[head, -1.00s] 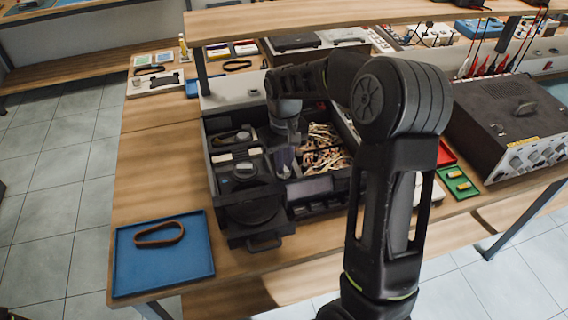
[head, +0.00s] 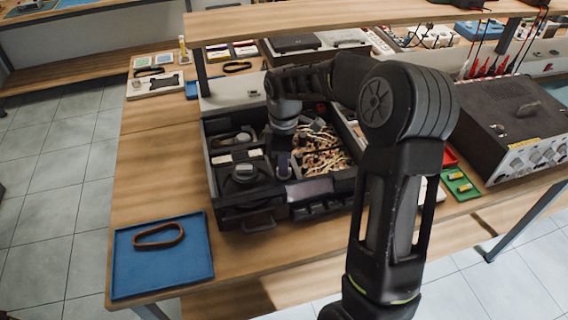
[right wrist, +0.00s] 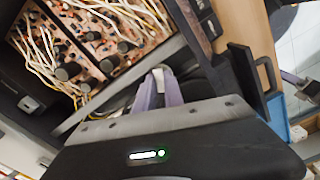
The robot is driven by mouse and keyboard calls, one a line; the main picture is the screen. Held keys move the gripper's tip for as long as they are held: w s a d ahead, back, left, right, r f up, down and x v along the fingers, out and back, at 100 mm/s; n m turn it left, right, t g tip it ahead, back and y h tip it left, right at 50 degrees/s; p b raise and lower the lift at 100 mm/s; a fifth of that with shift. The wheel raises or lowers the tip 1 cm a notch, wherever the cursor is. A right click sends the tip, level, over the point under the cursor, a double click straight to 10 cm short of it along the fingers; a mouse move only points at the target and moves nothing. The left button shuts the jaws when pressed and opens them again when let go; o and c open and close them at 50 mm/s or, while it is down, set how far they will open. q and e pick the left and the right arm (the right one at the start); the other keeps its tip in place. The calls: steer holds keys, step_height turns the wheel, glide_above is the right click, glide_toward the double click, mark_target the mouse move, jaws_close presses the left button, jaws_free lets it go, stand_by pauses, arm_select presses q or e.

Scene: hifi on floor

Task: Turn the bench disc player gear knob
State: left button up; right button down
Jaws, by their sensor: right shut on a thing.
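The disc player (head: 262,222) is an open black case on the wooden bench, with its inner parts showing. My right gripper (head: 284,172) reaches down into it, between the dark round parts on the left and the wired circuit board on the right. In the right wrist view its two greyish-purple fingers (right wrist: 164,88) are close together, shut on a small part taken to be the gear knob. The knob is mostly hidden by the fingers, and its angle cannot be told. My left gripper is not in view.
Circuit boards with loose wires (head: 322,150) lie right beside the gripper; they also show in the right wrist view (right wrist: 95,35). A blue tray (head: 190,262) with a brown belt (head: 158,235) is at front left. A grey instrument (head: 510,125) stands at right. A shelf (head: 350,15) overhangs the back.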

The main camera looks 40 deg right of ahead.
steer(key=shift+n, duration=2.3)
steer(key=c, duration=1.4)
jaws_free()
steer(key=shift+c, duration=0.2)
steer(key=shift+r, duration=0.1)
step_height(320, 180, up, 8)
steer(key=shift+f+b, duration=0.15)
steer(key=shift+b, duration=0.2)
steer(key=shift+f, duration=0.1)
